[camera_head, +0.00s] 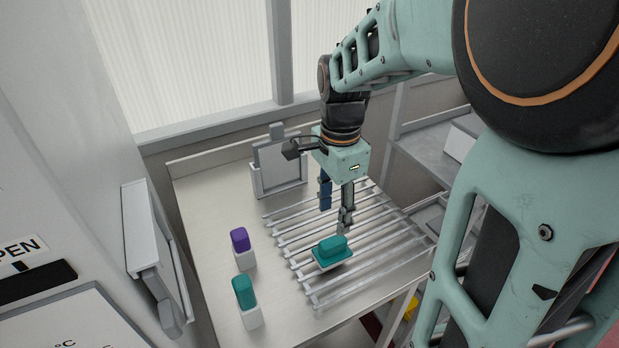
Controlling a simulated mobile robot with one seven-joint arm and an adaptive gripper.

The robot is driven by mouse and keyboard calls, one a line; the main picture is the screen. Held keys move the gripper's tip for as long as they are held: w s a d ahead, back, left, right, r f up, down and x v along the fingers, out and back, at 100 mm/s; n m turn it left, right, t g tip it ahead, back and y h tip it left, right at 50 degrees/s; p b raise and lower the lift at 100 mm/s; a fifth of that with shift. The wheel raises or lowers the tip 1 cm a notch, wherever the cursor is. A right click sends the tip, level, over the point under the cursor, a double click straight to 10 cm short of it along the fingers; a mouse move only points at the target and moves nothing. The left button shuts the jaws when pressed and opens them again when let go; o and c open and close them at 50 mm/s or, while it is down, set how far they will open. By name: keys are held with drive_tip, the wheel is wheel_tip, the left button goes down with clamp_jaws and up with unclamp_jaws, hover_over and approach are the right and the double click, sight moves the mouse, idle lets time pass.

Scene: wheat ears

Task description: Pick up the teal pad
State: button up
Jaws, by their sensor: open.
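A teal pad (331,245) with a wider, flat base lies on the slatted metal rack (290,262). My gripper (342,222) points down just behind and above this pad, with its fingertips close to it. Whether they touch it I cannot tell. The gripper is open, and the pad is not between its fingers. A second teal block (243,290) sits on a white base on the bench, left of the rack. The far finger is partly hidden.
A purple block (239,239) on a white base stands behind the second teal block. A blue upright piece (325,192) shows beside my gripper. A grey framed stand (278,168) is at the back of the bench (205,215). A wall-mounted grey box (150,255) is at left.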

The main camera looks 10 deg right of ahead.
sight(333, 240)
wheel_tip(333, 240, down, 10)
drive_tip(key=shift+s+d+r, duration=0.1)
drive_tip(key=shift+s+r, duration=0.05)
idle(0.3)
clamp_jaws()
